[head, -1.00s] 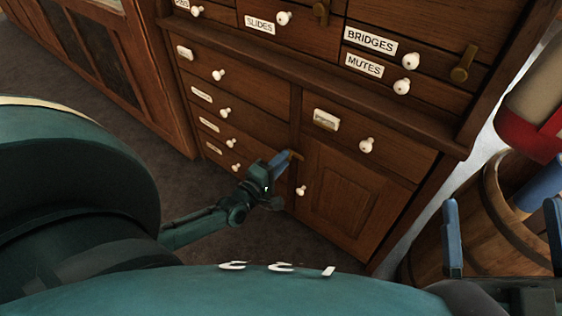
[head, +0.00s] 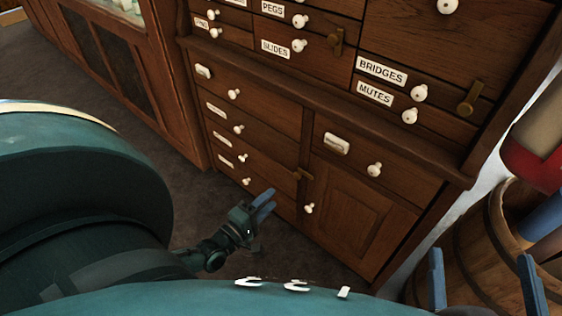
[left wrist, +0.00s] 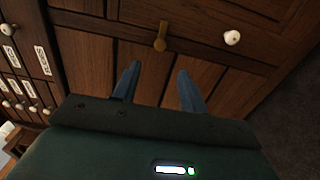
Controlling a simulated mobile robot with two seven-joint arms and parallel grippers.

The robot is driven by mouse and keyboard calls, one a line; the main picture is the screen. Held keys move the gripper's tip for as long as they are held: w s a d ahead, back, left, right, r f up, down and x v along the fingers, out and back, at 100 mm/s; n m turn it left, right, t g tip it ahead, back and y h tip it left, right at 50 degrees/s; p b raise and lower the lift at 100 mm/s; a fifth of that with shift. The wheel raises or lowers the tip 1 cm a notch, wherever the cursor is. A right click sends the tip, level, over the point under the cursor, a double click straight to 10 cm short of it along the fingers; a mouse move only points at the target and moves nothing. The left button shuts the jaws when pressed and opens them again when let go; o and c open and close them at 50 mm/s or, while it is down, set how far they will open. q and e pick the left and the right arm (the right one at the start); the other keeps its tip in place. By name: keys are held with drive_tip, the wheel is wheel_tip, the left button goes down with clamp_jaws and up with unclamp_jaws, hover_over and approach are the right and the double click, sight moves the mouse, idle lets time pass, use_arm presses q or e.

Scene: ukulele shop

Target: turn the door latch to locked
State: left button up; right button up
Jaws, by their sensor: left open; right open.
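The small brass door latch (head: 303,174) sits at the upper left edge of the lower cabinet door (head: 352,215), above the door's white knob (head: 309,207). It appears to lie roughly level. My left gripper (head: 267,198) is open and empty, low and to the left of the latch, apart from it. In the left wrist view the latch (left wrist: 161,36) shows ahead of the open fingers (left wrist: 160,70), with the white knob (left wrist: 232,38) to its right. My right gripper (head: 481,256) is open and empty at the lower right.
Labelled drawers with white knobs surround the door, including the MUTES drawer (head: 375,93). Two other brass latches, one near SLIDES (head: 337,42) and one near BRIDGES (head: 468,99), hang upright. A wooden barrel (head: 475,245) stands at right. Open floor lies left of the cabinet.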

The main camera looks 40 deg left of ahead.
use_arm(q)
drive_tip(key=shift+s+a, duration=0.1)
drive_tip(key=shift+s, duration=1.6)
